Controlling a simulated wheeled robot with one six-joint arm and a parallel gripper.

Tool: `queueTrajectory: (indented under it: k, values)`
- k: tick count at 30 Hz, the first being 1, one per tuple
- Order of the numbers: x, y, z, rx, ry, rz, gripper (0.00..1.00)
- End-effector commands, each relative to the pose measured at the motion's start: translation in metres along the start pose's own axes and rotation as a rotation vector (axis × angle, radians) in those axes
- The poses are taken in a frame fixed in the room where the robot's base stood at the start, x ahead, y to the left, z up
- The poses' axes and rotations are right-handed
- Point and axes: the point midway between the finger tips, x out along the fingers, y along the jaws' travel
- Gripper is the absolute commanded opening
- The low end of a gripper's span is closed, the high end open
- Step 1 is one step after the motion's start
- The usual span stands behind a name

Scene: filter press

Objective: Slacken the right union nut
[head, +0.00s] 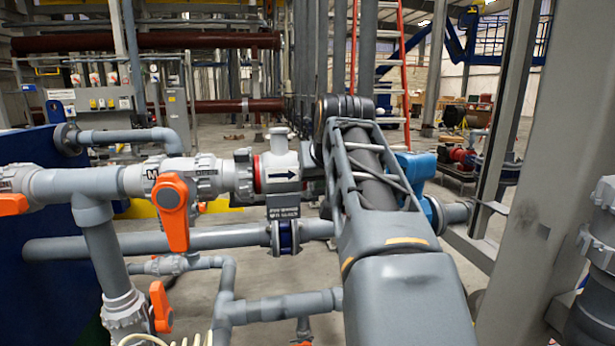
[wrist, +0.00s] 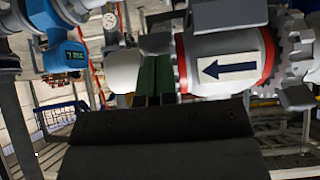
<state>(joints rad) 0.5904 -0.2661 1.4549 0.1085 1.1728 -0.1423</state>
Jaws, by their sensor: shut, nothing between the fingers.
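The white valve body (head: 279,172) with a black arrow and red rings sits in the grey pipe line in the head view. Its left union nut (head: 243,175) is in plain sight. My arm covers the right side of the valve, and I cannot make out the right union nut there. In the wrist view the valve body (wrist: 225,65) lies right of centre, with a toothed nut (wrist: 296,50) on its right. My gripper's dark green fingers (wrist: 157,70) are shut and empty beside the valve's left red ring. They cover what lies behind them; I cannot tell whether they touch anything.
A blue meter (wrist: 63,54) stands left of the fingers in the wrist view. An orange-handled ball valve (head: 173,205) is left of the valve in the head view. Grey pipes (head: 180,242) run below. A grey column (head: 555,150) stands at the right.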

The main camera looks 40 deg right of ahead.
Motion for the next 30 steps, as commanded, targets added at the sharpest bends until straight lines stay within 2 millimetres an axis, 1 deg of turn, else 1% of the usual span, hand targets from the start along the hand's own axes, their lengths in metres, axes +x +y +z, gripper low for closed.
queueTrajectory:
  k: [1, 5, 11, 21, 30]
  values:
    - [0.006, 0.001, 0.006, 0.001, -0.007, 0.000, 0.00]
    - [0.011, 0.002, 0.012, 0.001, -0.007, 0.001, 0.00]
    - [0.014, 0.002, 0.014, 0.001, -0.006, 0.000, 0.00]
    - [0.031, 0.004, 0.024, 0.000, -0.007, 0.001, 0.00]
    - [0.039, 0.005, 0.026, 0.000, -0.007, 0.000, 0.00]
